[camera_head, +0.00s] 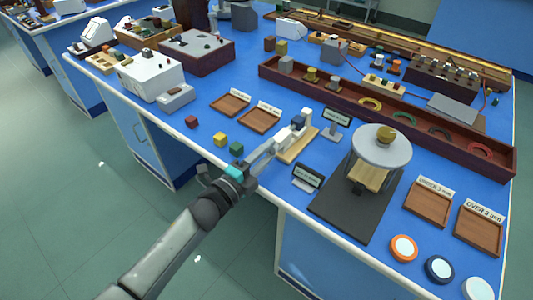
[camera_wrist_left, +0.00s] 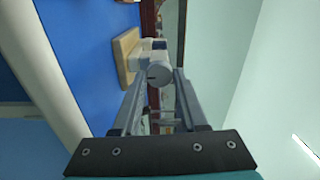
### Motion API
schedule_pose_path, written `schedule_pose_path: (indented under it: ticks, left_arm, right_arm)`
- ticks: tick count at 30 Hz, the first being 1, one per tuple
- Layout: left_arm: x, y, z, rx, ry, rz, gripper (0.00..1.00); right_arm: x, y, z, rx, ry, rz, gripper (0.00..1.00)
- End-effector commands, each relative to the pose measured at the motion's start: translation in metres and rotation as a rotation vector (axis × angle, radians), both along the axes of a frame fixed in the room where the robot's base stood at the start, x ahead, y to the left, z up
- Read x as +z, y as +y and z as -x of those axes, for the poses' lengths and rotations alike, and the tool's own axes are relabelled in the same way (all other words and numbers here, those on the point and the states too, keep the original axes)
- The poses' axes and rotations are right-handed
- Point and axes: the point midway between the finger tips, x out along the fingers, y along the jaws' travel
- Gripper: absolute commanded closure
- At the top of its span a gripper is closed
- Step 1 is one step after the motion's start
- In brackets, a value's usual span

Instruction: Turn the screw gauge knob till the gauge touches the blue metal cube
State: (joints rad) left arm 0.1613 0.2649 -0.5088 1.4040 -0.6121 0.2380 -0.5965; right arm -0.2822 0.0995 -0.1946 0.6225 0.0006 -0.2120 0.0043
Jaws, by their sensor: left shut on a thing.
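The screw gauge (camera_head: 306,127) is a pale grey device on a light wooden base (camera_head: 299,148) near the bench's front edge. A dark blue cube (camera_head: 298,121) sits at the gauge; whether the gauge touches it is too small to tell. My left gripper (camera_head: 276,145) reaches in from the front left and is shut on the gauge's knob. In the left wrist view the round grey knob (camera_wrist_left: 158,76) lies between the two fingers, and the wooden base (camera_wrist_left: 124,54) shows beyond. My right gripper is not in view.
A small display (camera_head: 337,117) stands right of the gauge, and another sign (camera_head: 308,176) stands in front. Red (camera_head: 191,121), yellow (camera_head: 220,139) and green (camera_head: 237,148) cubes lie to the left. Wooden trays (camera_head: 260,119) lie behind. A round-topped stand (camera_head: 381,148) is at right.

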Motion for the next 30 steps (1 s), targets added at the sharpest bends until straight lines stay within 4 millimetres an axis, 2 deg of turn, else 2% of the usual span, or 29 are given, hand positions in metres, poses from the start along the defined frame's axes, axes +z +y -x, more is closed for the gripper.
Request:
schedule_pose_path:
  ticks: [13,30]
  left_arm:
    - [0.000,0.000,0.000,-0.001,0.002,0.001,1.00]
    - [0.000,0.000,0.000,-0.002,0.002,0.002,1.00]
  right_arm:
    - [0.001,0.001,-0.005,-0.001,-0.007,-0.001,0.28]
    - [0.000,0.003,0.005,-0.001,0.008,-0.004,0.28]
